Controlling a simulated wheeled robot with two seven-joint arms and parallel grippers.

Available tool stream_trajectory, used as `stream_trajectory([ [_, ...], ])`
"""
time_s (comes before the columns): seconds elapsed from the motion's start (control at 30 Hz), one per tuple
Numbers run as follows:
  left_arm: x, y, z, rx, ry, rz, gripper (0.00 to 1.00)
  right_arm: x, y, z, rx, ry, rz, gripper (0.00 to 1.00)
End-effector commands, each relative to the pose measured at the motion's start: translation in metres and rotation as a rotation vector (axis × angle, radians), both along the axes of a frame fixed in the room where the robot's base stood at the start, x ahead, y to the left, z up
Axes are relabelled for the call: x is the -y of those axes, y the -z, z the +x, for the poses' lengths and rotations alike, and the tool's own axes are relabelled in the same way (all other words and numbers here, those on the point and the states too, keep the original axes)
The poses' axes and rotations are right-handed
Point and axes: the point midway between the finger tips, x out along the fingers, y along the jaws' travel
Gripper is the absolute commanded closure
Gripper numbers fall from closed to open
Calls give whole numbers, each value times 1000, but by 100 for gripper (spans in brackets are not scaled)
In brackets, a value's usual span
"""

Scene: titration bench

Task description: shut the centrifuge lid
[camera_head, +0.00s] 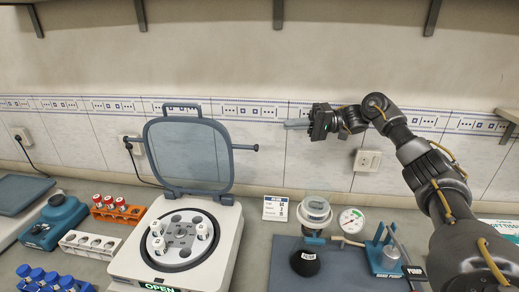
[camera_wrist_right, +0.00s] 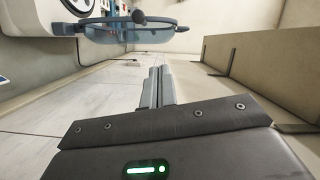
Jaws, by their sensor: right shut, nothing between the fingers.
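The centrifuge (camera_head: 128,263) is a white box at the lower left of the head view, with a green "OPEN" sign on its front. Its blue-framed clear lid (camera_head: 188,152) stands upright, raised on the hinge at the back, with a handle on top and a knob on each side. White-capped tubes sit in the round rotor (camera_head: 180,238). My right gripper (camera_head: 296,124) is shut and empty, in the air to the right of the lid and apart from it. My left gripper is not in view.
Tube racks, an orange one (camera_head: 116,216) and a white one (camera_head: 88,245), stand left of the centrifuge. A blue mat (camera_head: 340,270) with a black bulb (camera_head: 305,262) and a gauge (camera_head: 351,220) lies to the right. A tiled wall is behind; shelf brackets hang above.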

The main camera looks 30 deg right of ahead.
Motion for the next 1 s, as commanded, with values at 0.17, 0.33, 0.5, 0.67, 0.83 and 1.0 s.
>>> stream_trajectory([
  [0.17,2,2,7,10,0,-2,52,4,20,10,-52,31,-15,100],
  [0.33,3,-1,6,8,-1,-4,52,-3,19,13,-52,27,-15,100],
  [0.5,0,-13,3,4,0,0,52,-24,19,20,-52,26,-14,100],
  [0.67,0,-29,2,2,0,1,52,-56,19,34,-51,26,-15,100],
  [0.83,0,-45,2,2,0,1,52,-90,21,49,-50,26,-14,100],
  [1.0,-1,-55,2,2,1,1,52,-100,28,33,-51,28,-15,100],
])
